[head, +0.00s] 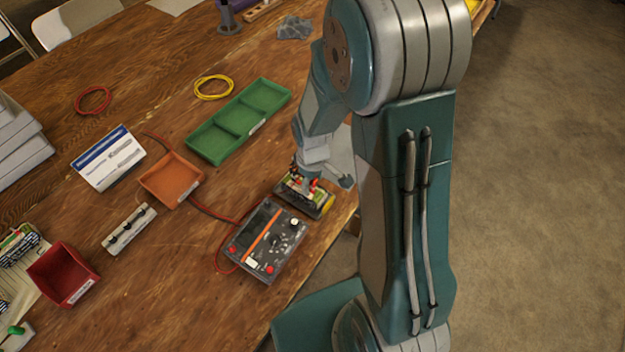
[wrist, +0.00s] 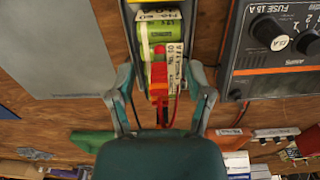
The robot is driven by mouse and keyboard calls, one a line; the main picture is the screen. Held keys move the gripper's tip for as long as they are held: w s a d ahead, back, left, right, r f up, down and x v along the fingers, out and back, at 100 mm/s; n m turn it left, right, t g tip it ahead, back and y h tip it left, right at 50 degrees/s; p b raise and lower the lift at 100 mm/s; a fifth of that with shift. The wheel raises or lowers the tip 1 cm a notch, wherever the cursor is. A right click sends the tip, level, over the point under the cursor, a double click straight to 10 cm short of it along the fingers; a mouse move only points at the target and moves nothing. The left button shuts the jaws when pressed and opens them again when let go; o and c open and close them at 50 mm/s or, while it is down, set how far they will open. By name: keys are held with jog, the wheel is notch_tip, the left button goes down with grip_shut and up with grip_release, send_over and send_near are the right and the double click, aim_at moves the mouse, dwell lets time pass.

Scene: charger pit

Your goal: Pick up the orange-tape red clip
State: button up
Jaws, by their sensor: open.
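A red clip (wrist: 159,82) is at the near end of a battery pack with green cells (wrist: 163,42) in the wrist view. A red lead runs beside it. I cannot make out orange tape on it clearly. My gripper (wrist: 161,76) is open, one finger on each side of the clip, with gaps between. In the head view the battery pack (head: 318,203) lies near the table edge, with small red parts on top, and my gripper (head: 316,176) is just above it, partly hiding it.
A black meter with an orange stripe (head: 266,242) stands close beside the pack. A green tray (head: 240,118), an orange tray (head: 172,181) and a red bin (head: 62,274) are further left. The table's right edge is close.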

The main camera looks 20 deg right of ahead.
grip_shut()
jog(key=shift+r, duration=0.1)
